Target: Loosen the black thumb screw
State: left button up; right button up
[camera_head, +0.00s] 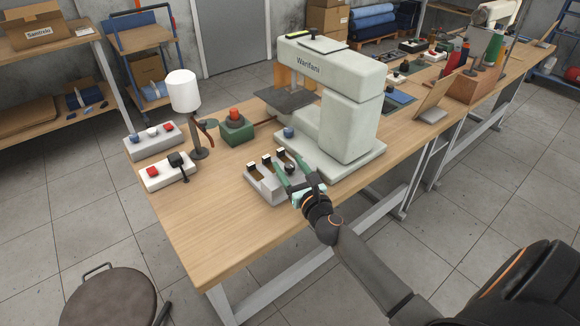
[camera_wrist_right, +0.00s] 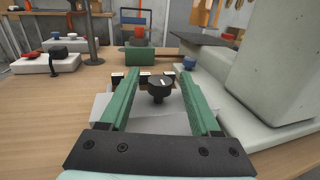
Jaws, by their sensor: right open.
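In the head view the thumb screw (camera_head: 290,167) shows small between the fingers. My right gripper (camera_head: 288,163) is open and reaches over the block from the front right; its fingers also show in the wrist view (camera_wrist_right: 162,82). My left gripper is not in view.
The large pale green Warifani press (camera_head: 345,115) stands close on the right. A green box with a red button (camera_head: 237,127), a white lamp (camera_head: 184,92) and switch boxes (camera_head: 168,172) stand to the left. The front left of the wooden table (camera_head: 195,225) is clear.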

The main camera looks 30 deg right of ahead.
jog(key=shift+c, duration=0.6)
grip_shut()
